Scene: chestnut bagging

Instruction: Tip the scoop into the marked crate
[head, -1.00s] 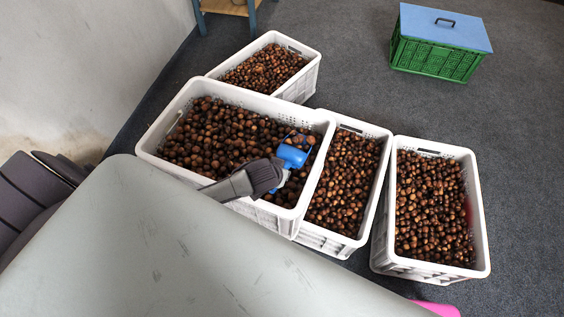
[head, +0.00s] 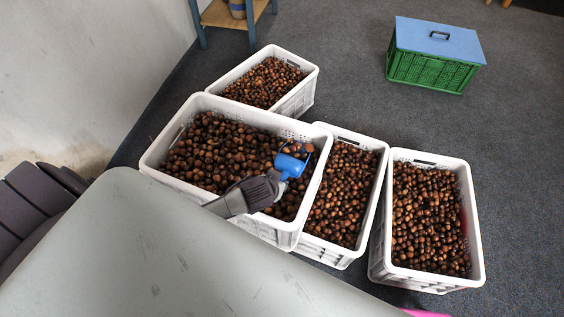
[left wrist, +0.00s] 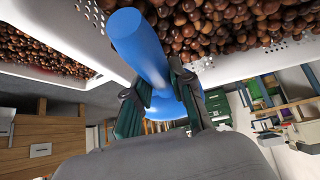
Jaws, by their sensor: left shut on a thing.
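A blue scoop (head: 290,166) holds some chestnuts and sits over the right part of the large white crate (head: 222,103), which is full of chestnuts. My left gripper (head: 276,182) is shut on the scoop's handle; it also shows in the left wrist view (left wrist: 160,105), with the blue handle (left wrist: 140,45) between its fingers. White crates of chestnuts stand behind (head: 309,84), right of the large crate (head: 374,143) and at far right (head: 474,215). A reddish patch shows on the far-right crate's inner right wall. I cannot tell which crate is marked. My right gripper is not in view.
A green crate with a blue lid (head: 432,70) stands alone at the back right. A wooden stand with blue legs (head: 222,17) is at the back left near the wall. Grey floor (head: 350,85) lies clear between the crates and the green one. A pink thing (head: 428,314) shows at the bottom edge.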

